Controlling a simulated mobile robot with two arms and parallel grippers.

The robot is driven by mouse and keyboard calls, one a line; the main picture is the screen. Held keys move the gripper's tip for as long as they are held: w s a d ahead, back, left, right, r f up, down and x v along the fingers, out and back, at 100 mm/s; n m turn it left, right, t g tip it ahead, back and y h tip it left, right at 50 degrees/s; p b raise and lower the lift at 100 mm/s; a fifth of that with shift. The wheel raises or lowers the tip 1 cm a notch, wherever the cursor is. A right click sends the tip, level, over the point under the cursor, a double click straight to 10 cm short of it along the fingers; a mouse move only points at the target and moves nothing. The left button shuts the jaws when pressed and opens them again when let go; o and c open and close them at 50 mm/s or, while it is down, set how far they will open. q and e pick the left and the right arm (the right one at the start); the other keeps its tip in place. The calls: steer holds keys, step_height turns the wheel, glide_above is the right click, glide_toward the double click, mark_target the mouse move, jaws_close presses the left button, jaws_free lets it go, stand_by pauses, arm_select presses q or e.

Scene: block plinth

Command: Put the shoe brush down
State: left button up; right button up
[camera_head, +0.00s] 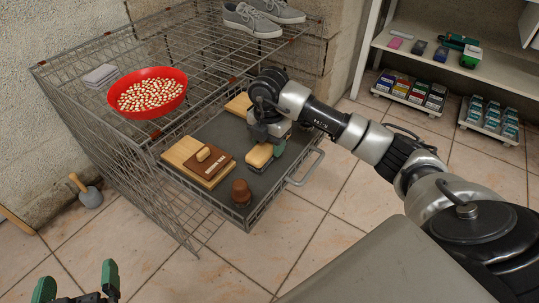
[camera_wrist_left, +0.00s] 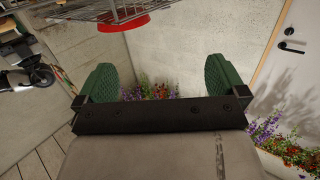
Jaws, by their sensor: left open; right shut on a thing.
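The shoe brush (camera_head: 259,155), with a light wooden body, is in my right gripper (camera_head: 268,146), in the lower tray of a wire cage. The brush is close above or on the dark tray floor (camera_head: 224,127); I cannot tell whether it touches. The gripper's body hides part of it. My left gripper (camera_head: 78,284) is open and empty at the bottom left, away from the cage. Its two green fingers stand wide apart in the left wrist view (camera_wrist_left: 160,85).
A red bowl (camera_head: 148,108) and grey shoes (camera_head: 252,20) are on the upper rack. A shelf (camera_head: 480,62) stands at right.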

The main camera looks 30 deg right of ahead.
step_height(320, 180, down, 3)
steer(key=shift+b, duration=0.55)
steer(key=shift+f, duration=0.45)
arm_select(q)
steer(key=r+t, duration=0.2)
steer(key=r, duration=0.1)
steer(key=r+t+h, duration=0.1)
steer(key=shift+d+r+t, duration=0.15)
steer(key=shift+d+t, duration=0.25)
arm_select(e)
steer(key=shift+f, duration=0.2)
steer(key=o, duration=1)
steer(key=shift+c, duration=0.2)
arm_select(q)
steer(key=shift+r, duration=0.1)
arm_select(e)
steer(key=shift+r, duration=0.2)
